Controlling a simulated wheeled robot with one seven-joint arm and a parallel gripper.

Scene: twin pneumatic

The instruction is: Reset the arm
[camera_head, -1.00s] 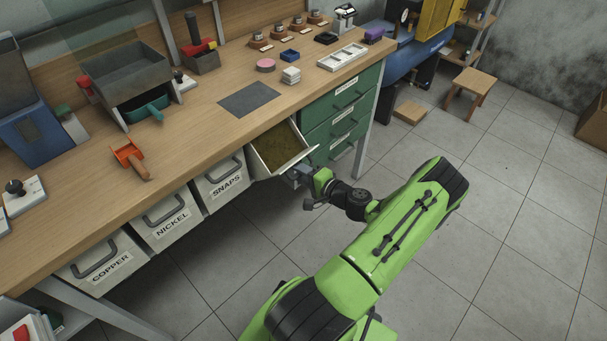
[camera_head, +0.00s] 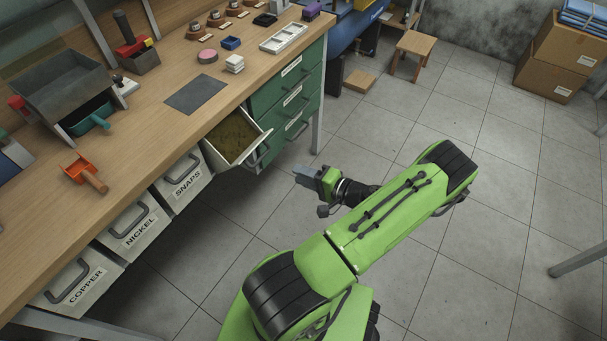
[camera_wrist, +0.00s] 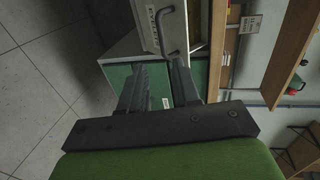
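My green arm reaches across the lower middle of the head view. My gripper (camera_head: 308,174) is over the floor, to the right of the pulled-out bin (camera_head: 236,136) and apart from its handle. In the wrist view the two dark fingers of my gripper (camera_wrist: 158,80) stand apart with nothing between them, so it is open and empty. The pulled-out bin's pale front (camera_wrist: 160,28) and grey handle show beyond the fingers, its label only partly legible. The bin holds a brownish-green mass.
The wooden workbench (camera_head: 130,130) runs along the left, with bins marked SNAPS (camera_head: 186,180), NICKEL (camera_head: 138,228) and COPPER (camera_head: 82,285) beneath. Green drawers (camera_head: 290,95) stand at its right end. A stool (camera_head: 412,45) and cardboard boxes (camera_head: 550,65) are farther back. The floor on the right is mostly clear.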

